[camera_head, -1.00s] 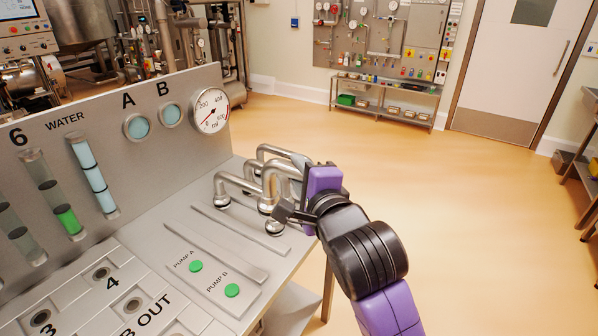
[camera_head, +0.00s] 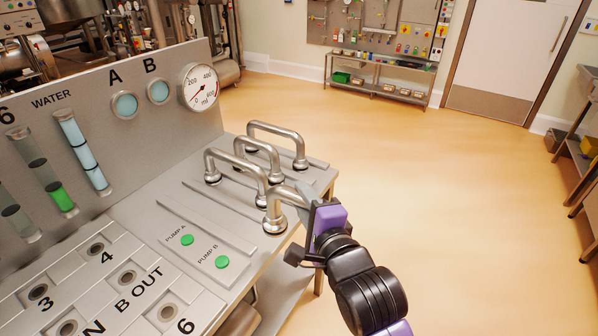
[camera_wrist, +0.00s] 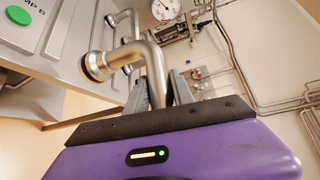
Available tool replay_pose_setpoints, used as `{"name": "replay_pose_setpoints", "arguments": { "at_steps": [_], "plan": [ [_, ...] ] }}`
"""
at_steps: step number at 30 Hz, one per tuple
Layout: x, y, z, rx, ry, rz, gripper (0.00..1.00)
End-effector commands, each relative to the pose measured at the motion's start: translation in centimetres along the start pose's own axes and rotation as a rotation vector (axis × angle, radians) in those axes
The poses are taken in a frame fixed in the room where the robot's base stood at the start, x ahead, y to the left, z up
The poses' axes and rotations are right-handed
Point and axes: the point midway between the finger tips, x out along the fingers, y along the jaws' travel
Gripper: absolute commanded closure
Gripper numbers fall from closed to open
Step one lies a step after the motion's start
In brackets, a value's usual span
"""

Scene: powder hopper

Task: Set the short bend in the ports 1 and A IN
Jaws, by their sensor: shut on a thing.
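My gripper (camera_head: 308,212) is shut on a short steel bend (camera_head: 273,215) at the bench's right front edge. One flanged end of the bend points down; I cannot tell whether it touches the bench. In the wrist view the bend (camera_wrist: 146,50) runs up from between my two fingers (camera_wrist: 157,92), and its flanged end points left. Port 1 is out of view. The letter N of a label (camera_head: 95,328) shows at the bottom edge of the head view; A IN cannot be read in full.
Other steel bends (camera_head: 240,142) stand close behind and left of the held one. The port panel (camera_head: 128,280) with 3, 4, 6 and B OUT lies at lower left. Green pump buttons (camera_head: 222,262) lie between. The gauge wall (camera_head: 150,130) rises behind. The floor at right is clear.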

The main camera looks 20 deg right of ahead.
Motion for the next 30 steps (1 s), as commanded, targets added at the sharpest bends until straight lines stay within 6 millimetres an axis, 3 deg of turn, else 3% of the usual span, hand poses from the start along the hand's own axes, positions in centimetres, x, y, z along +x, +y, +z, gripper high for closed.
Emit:
{"name": "replay_pose_setpoints", "arguments": {
  "at_steps": [6,14,23,30],
  "plan": [
    [-2.8,9.7,-1.7,0.001,-0.012,0.015,1.00],
    [-5.3,18.5,-3.2,-0.004,-0.032,0.012,1.00],
    [-6.6,23.5,-4.1,-0.006,-0.041,0.007,1.00],
    [-6.5,23.1,-4.2,-0.008,-0.039,0.003,1.00]
  ]
}}
